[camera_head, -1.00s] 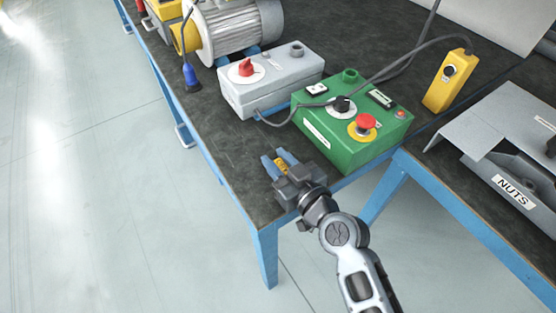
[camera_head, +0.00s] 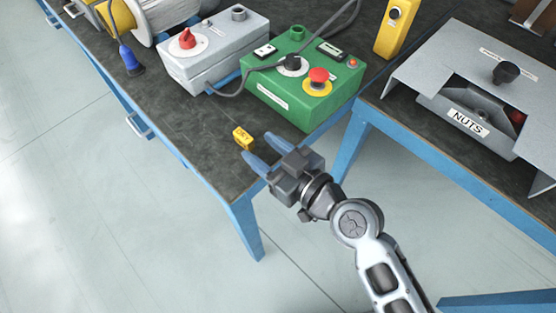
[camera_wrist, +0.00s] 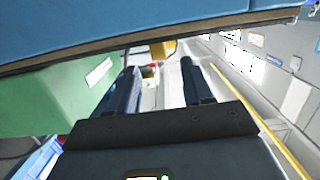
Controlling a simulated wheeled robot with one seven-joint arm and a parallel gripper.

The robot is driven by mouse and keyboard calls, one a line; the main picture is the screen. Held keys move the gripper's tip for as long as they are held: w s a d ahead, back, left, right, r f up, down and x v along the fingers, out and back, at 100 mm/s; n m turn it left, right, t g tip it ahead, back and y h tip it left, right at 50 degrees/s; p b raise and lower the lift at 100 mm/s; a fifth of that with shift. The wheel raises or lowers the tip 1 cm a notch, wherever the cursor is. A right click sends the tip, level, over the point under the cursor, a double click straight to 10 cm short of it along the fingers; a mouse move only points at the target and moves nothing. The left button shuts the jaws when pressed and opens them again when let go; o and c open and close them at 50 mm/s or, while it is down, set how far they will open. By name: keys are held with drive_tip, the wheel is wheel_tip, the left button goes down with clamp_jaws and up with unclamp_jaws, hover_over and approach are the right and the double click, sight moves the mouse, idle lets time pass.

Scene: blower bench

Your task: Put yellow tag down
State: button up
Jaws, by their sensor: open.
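The yellow tag (camera_head: 243,138), with dark lettering that seems to read "DRY", rests on the dark bench top (camera_head: 190,125) near its front corner. My gripper (camera_head: 264,152) is open and empty, with its blue fingers just to the lower right of the tag and apart from it. In the wrist view, the two fingers (camera_wrist: 155,88) are spread with nothing clearly held between them. A yellow patch shows beyond them there, and I cannot tell if it is the tag.
The green control box (camera_head: 300,85) with a red button stands close behind my gripper. A grey box (camera_head: 210,55) with a red knob is left of it. A cable runs between them. The bench corner in front is clear.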

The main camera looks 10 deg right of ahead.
drive_tip(key=shift+b+v, duration=0.3)
drive_tip(key=shift+v, duration=1.55)
drive_tip(key=s+d+f+m+h, duration=0.3)
drive_tip(key=s+d+h, duration=0.1)
drive_tip(key=s+d, duration=0.35)
drive_tip(key=s+d+r+m+h, duration=0.2)
drive_tip(key=s+d+r, duration=0.2)
drive_tip(key=s, duration=0.6)
drive_tip(key=s+d+r+m+t+h, duration=0.1)
drive_tip(key=s+d+r+h, duration=0.2)
drive_tip(key=s, duration=0.7)
drive_tip(key=shift+s+d+r+m, duration=0.25)
drive_tip(key=shift+d+r+m, duration=0.2)
drive_tip(key=shift+r, duration=0.35)
drive_tip(key=shift+s+r, duration=0.35)
drive_tip(key=shift+r, duration=0.05)
